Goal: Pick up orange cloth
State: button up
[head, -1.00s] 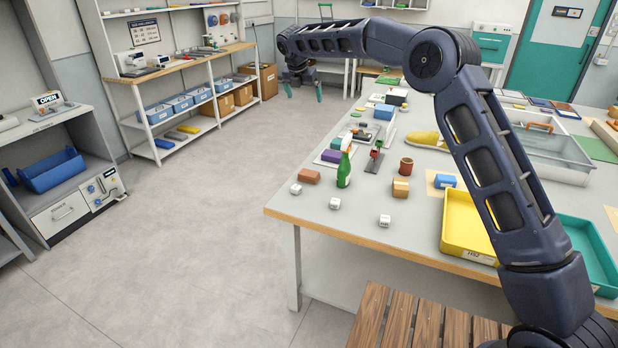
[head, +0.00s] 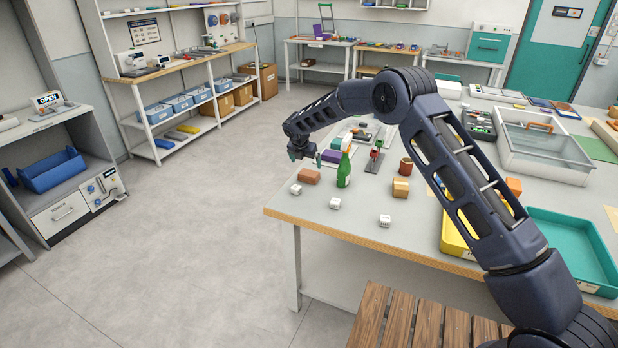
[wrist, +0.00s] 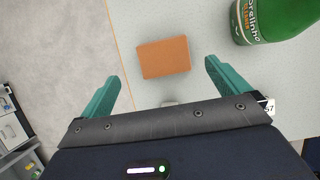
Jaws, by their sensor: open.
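The orange cloth (head: 309,176) looks like a small folded block lying flat near the left edge of the table (head: 325,221). In the wrist view the cloth (wrist: 163,57) lies just ahead of the fingertips, between their lines and tilted slightly. My gripper (head: 305,159) hangs above and just behind the cloth in the head view. Its green fingers (wrist: 162,74) are wide apart in the wrist view, with nothing between them. The cloth is apart from the fingers.
A green bottle (head: 344,170) stands close to the right of the cloth; it also shows in the wrist view (wrist: 277,17). A purple block (head: 329,157) lies behind. White dice (head: 335,203) sit in front. Floor (head: 200,235) left of the table is clear.

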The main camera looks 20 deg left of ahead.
aim_at(309, 172)
jog(key=x, duration=0.3)
jog(key=shift+s+d+x, duration=0.1)
jog(key=shift+d+x, duration=0.05)
jog(key=shift+x, duration=1.15)
jog(key=shift+s+d+x, duration=0.1)
jog(key=shift+s+x, duration=0.05)
jog(key=shift+x, duration=1.15)
jog(key=shift+f, duration=0.1)
jog(key=shift+c, duration=0.4)
jog(key=c, duration=0.8)
